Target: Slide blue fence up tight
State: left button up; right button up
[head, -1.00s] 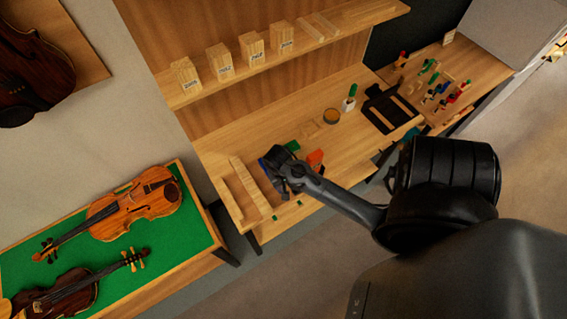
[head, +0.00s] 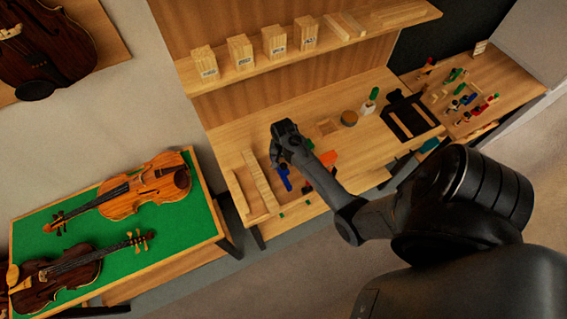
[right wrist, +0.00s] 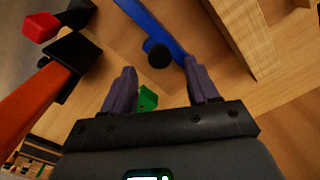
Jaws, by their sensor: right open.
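The blue fence (head: 284,178) is a narrow bar on the bench, just right of a long pale wooden strip (head: 259,182). In the right wrist view the fence (right wrist: 148,18) runs slantwise at the top, with a round black knob (right wrist: 158,55) beside it. My right gripper (head: 281,152) is over the fence's far end and hides part of it. Its fingers (right wrist: 162,85) are open and apart, with nothing clearly held between them. The right finger's tip is close to the fence's near end; I cannot tell if they touch. My left gripper is not in view.
An orange piece (head: 327,160) lies right of the fence; an orange handle (right wrist: 25,108) and red-ended tool (right wrist: 40,27) are close on the left of the wrist view. A green piece (right wrist: 148,98) shows between the fingers. A shelf with wooden blocks (head: 240,52) stands behind.

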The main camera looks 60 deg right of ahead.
aim_at(283, 166)
jog(key=shift+f, duration=1.85)
grip_shut()
